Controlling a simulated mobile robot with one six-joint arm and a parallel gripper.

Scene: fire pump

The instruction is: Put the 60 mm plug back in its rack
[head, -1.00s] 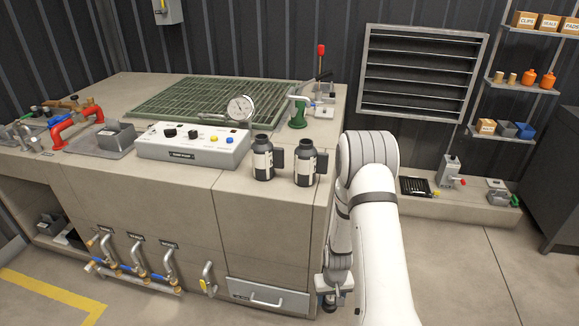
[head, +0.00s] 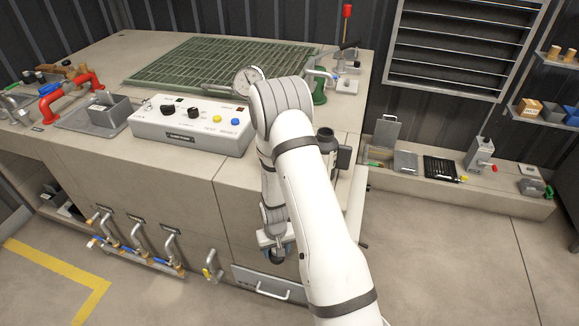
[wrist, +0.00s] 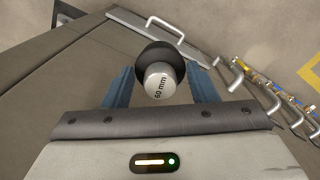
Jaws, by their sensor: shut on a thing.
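The 60 mm plug (wrist: 160,82) has a pale grey end marked "60 mm" and a wider black body. It sits between the two blue fingers of my gripper (wrist: 160,88) in the wrist view. The fingers are shut on it. In the head view my gripper (head: 279,254) hangs low in front of the bench's front face, just above the grey drawer, with the dark plug at its tip. I cannot make out the plug's rack in either view.
The grey drawer (head: 262,285) with a bar handle is close to my gripper. Blue-handled valves (head: 135,248) line the bench front at left. Floor at right is clear.

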